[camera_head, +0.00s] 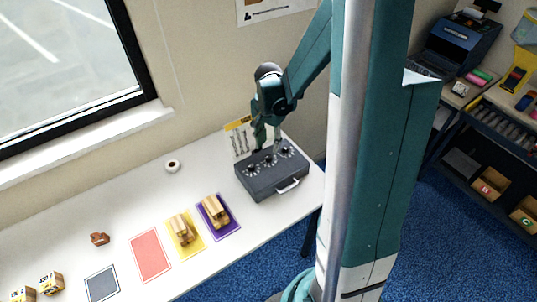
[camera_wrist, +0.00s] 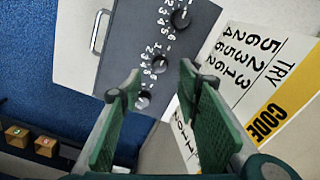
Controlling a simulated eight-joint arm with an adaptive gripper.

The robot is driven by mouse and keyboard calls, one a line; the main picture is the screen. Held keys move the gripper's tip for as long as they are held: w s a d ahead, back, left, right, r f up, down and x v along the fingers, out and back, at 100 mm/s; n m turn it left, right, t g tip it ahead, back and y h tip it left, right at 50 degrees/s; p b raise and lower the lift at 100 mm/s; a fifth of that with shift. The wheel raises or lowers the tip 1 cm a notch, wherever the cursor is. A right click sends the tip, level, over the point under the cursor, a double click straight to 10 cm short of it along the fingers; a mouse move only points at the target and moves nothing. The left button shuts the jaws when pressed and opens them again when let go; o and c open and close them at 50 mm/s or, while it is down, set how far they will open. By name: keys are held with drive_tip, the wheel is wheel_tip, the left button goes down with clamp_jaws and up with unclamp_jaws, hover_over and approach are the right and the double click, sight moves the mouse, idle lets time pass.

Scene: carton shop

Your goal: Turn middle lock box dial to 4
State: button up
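The dark grey lock box (camera_head: 262,188) lies on the white table with three dials on its top face and a handle on its front. The left dial (camera_head: 251,172), middle dial (camera_head: 268,160) and right dial (camera_head: 286,150) show in the head view, too small to read. My gripper (camera_head: 266,147) points down over the back of the box, near the middle and right dials. In the wrist view its green fingers (camera_wrist: 160,85) are apart with nothing held. One dial (camera_wrist: 143,97) shows beyond them, near the left fingertip; another (camera_wrist: 181,18) is higher. I cannot tell which dials these are.
A white and yellow code card (camera_wrist: 262,62) with rows of digits stands behind the box; it also shows in the head view (camera_head: 238,140). Coloured mats, wooden pieces and a tape roll (camera_head: 173,165) lie left on the table. Bare table (camera_head: 208,165) lies left of the box.

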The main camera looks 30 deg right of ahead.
sight(269, 156)
drive_tip(key=shift+f, duration=3.4)
drive_tip(key=c, duration=0.9)
